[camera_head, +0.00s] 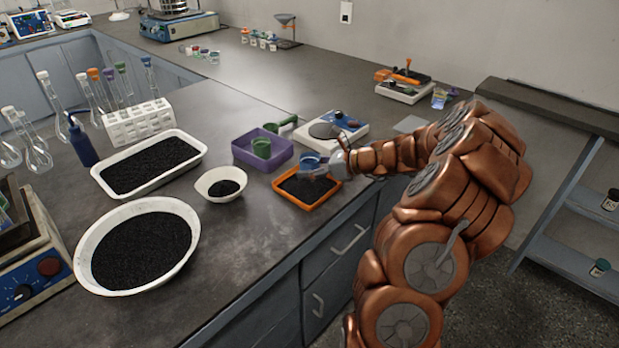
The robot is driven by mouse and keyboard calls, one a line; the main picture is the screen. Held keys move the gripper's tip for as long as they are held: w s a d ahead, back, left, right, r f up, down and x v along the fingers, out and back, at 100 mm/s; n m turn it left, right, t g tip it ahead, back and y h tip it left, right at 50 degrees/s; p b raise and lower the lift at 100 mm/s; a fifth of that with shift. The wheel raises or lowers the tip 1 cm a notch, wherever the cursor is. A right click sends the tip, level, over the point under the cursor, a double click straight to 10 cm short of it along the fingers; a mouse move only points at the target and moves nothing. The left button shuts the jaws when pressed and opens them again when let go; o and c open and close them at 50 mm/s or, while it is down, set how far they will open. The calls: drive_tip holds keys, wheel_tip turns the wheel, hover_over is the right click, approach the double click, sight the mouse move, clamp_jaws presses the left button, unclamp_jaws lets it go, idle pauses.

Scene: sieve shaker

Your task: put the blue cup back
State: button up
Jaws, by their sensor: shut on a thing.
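My gripper (328,168) is at the end of the copper-coloured arm, over the orange tray (311,205). It is shut on the blue cup (309,160), which shows at the fingertips above the tray's back part. The fingers hide part of the cup, and I cannot tell whether it touches the tray. The orange tray holds black granules and sits near the bench's front edge. A purple tray (277,158) stands just behind and left of it, with a green cup (261,147) in it.
A small white bowl (207,185), a white rectangular tray (186,165) and a large white bowl (185,258), all with black granules, stand to the left. A balance (350,127) stands behind the orange tray. Bare bench (217,100) lies behind the purple tray.

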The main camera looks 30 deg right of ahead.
sight(309, 184)
drive_tip(key=shift+f, duration=1.75)
drive_tip(key=shift+f, duration=0.15)
drive_tip(key=o, duration=1.2)
